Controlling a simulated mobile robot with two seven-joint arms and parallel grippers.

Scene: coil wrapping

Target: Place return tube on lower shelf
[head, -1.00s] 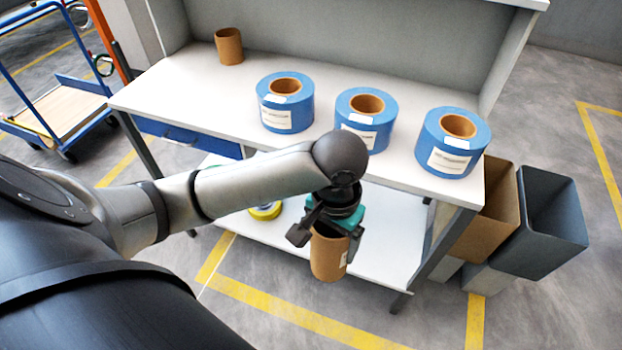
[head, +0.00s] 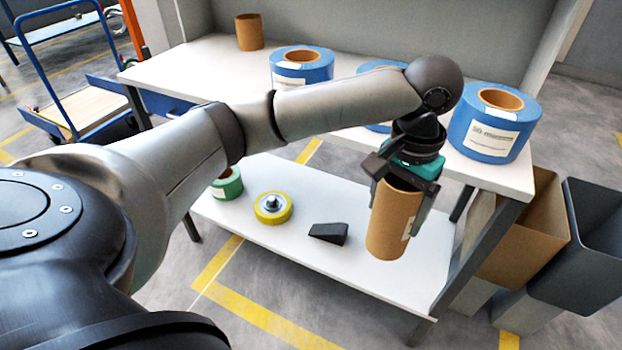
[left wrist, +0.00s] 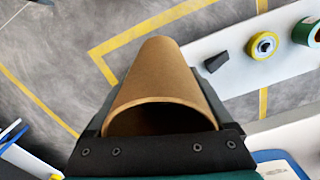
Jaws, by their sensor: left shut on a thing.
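The return tube (head: 392,222) is a brown cardboard tube with a small white label. My left gripper (head: 402,190) is shut on it near its upper end and holds it roughly upright. In the head view the tube appears in front of the right part of the white lower shelf (head: 290,238); I cannot tell whether it touches the shelf. In the left wrist view the tube (left wrist: 160,85) lies between the fingers, and the shelf (left wrist: 225,95) shows at the right. My right gripper is not in view.
On the lower shelf are a green roll (head: 228,185), a yellow roll (head: 272,207) and a black wedge-shaped thing (head: 328,233). Blue-wrapped coils (head: 490,142) and another brown tube (head: 249,32) stand on the upper table. Brown (head: 530,240) and dark bins (head: 592,240) stand at the right.

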